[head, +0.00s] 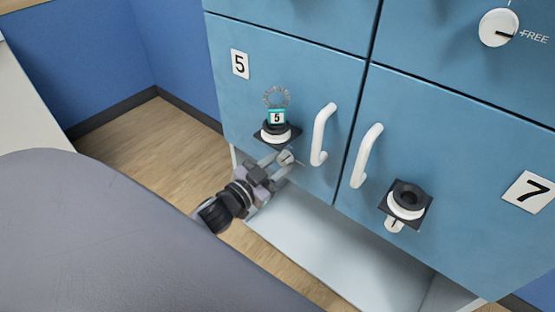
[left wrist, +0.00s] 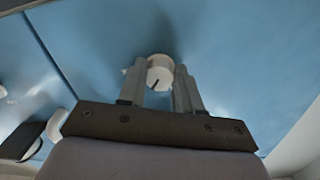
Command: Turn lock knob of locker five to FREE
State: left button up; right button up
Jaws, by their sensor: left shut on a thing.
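Locker five (head: 280,75) is the blue door with the "5" label (head: 240,64) in the head view. Its small white lock knob (head: 287,157) sits low on the door, below a black-and-white round fitting (head: 277,131). My left gripper (head: 285,160) reaches in from the left and is shut on the knob. In the left wrist view the white knob (left wrist: 160,72) is between the fingers of my left gripper (left wrist: 162,80), with a short dark mark on its face. No FREE lettering is readable beside this knob. My right gripper is not in view.
White handles of locker five (head: 323,135) and locker seven (head: 366,155) stand out to the right. Locker seven's round fitting (head: 407,199) is further right. An upper knob (head: 498,28) points at FREE lettering.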

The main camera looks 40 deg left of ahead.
pick_arm(q)
jog(key=m+p, duration=0.1)
jog(key=m, duration=0.2)
jog(key=shift+r+m, duration=0.15)
jog(key=shift+m, duration=1.05)
jog(key=m, duration=0.4)
jog(key=shift+m+p, duration=0.3)
jog(key=shift+p, duration=0.1)
jog(key=shift+m, duration=0.3)
jog(key=o, duration=1)
jog(key=shift+o, duration=0.2)
jog(key=shift+a, duration=0.1)
jog(key=s, duration=0.7)
jog(key=shift+a+r, duration=0.15)
jog(key=shift+a, duration=0.1)
